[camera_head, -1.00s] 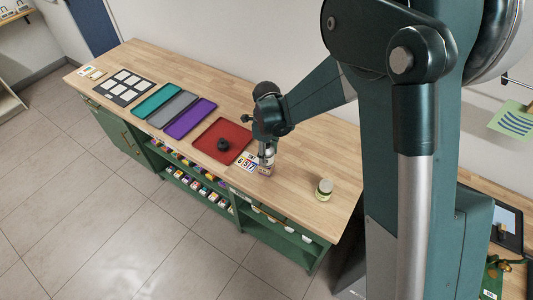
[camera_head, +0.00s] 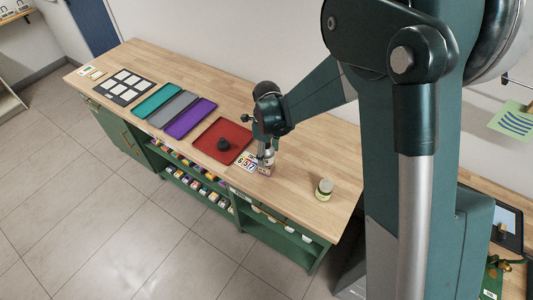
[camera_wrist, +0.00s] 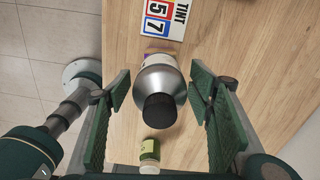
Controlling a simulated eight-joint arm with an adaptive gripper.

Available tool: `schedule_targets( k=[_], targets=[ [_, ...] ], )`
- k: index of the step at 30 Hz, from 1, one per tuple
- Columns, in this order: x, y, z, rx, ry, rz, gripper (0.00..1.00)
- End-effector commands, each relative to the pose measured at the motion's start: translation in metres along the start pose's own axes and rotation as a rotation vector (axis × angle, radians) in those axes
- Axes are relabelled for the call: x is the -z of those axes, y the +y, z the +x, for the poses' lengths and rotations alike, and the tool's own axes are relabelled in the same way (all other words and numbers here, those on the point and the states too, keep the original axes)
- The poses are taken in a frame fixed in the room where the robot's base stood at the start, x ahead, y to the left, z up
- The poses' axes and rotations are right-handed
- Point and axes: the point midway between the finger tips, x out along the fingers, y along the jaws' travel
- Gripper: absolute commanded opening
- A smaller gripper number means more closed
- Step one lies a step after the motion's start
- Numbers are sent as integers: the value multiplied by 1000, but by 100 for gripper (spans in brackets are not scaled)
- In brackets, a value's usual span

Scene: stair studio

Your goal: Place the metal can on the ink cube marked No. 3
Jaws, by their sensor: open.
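The metal can (camera_wrist: 158,82), silver with a black cap, stands in the middle of the wrist view. In the head view the can (camera_head: 266,158) is partly hidden by my gripper (camera_head: 265,146). My gripper (camera_wrist: 159,95) is open, with one green-padded finger on each side of the can and gaps showing between. A small purple and yellowish block (camera_wrist: 150,53) shows at the can's far edge, mostly hidden by it. I cannot read a number on it, nor tell for certain that the can rests on it.
A card with TINT and coloured numbers (camera_wrist: 163,16) lies beside the can. A jar (camera_head: 324,189) with a pale lid stands to the right on the wooden bench. A red tray (camera_head: 228,132) holding a dark round object lies to the left. Bare wood lies behind and right.

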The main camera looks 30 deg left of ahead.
Motion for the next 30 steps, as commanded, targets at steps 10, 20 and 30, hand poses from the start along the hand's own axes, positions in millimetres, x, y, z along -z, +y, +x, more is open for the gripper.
schedule_targets(
  k=[10, 20, 30],
  targets=[
    [0, 0, -34, 0, 0, 0, 53],
    [0, 0, -81, 0, 0, 0, 53],
    [0, 0, -115, 0, 0, 0, 53]
  ],
)
